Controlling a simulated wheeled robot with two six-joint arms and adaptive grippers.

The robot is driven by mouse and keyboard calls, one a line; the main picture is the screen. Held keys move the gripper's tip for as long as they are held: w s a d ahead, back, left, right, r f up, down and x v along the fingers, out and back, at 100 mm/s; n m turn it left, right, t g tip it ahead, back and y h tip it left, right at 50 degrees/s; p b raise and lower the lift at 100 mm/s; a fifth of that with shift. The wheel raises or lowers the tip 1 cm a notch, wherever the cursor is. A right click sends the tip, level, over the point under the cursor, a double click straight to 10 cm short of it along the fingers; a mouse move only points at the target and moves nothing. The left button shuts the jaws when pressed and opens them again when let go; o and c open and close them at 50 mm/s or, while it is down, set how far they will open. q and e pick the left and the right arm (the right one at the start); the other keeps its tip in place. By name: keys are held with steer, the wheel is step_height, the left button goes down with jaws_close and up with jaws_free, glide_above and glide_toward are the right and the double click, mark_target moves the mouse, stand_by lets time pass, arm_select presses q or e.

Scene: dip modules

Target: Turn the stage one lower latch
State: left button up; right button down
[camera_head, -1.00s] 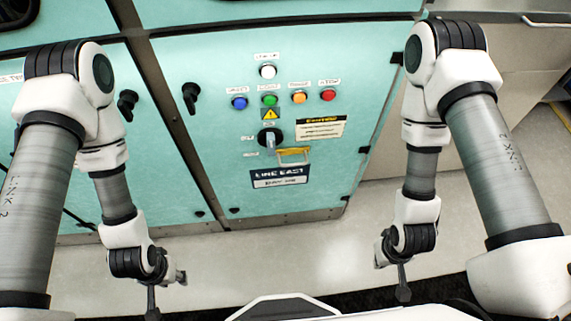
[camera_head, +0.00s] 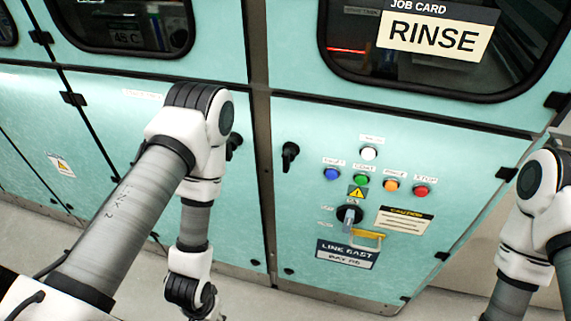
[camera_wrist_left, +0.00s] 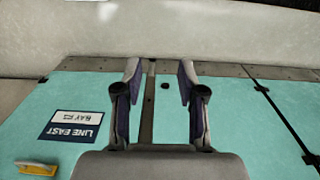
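Two black handle latches stand on the teal doors, one right of the post (camera_head: 290,155) and one left of it, partly behind my left arm (camera_head: 234,146). Small black round fittings sit low on the doors either side of the post (camera_head: 254,262) (camera_head: 289,271). I cannot read which door is stage one. My left gripper (camera_wrist_left: 160,75) is open and empty in the left wrist view, its fingers either side of the post foot and one small black fitting (camera_wrist_left: 165,86). I cannot tell its distance from the panel. My right gripper is out of view.
The control panel has coloured buttons, a black rotary switch (camera_head: 348,214), a yellow handle (camera_head: 368,235) and a LINE EAST plate (camera_head: 347,254). A window with a RINSE card (camera_head: 438,35) is above. My right forearm hangs at the right edge. Pale floor lies below the doors.

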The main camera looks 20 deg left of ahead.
arm_select(q)
steer(key=shift+n, duration=0.4)
jaws_close()
steer(key=w+d+r+n+t+h+p, duration=0.1)
steer(key=w+d+r+n+t+h, duration=0.25)
steer(key=w, duration=0.25)
steer(key=w+d+r+n+t+h+p, duration=0.1)
steer(key=w+d+r+n+t+h, duration=0.1)
steer(key=w+d+r+h, duration=0.4)
steer(key=w+a+r+n+t+h+p, duration=0.15)
steer(key=w+a+r+t, duration=0.25)
steer(key=a+r, duration=0.45)
steer(key=w+a+r+n+t+h+p, duration=0.1)
steer(key=w+a+r+t+p, duration=0.35)
steer(key=r, duration=0.75)
steer(key=s+d+b+x, duration=0.1)
steer(key=x, duration=1.1)
steer(key=shift+s+d+f+g+b, duration=0.3)
steer(key=shift+d+f+g, duration=0.1)
steer(key=shift+f, duration=0.15)
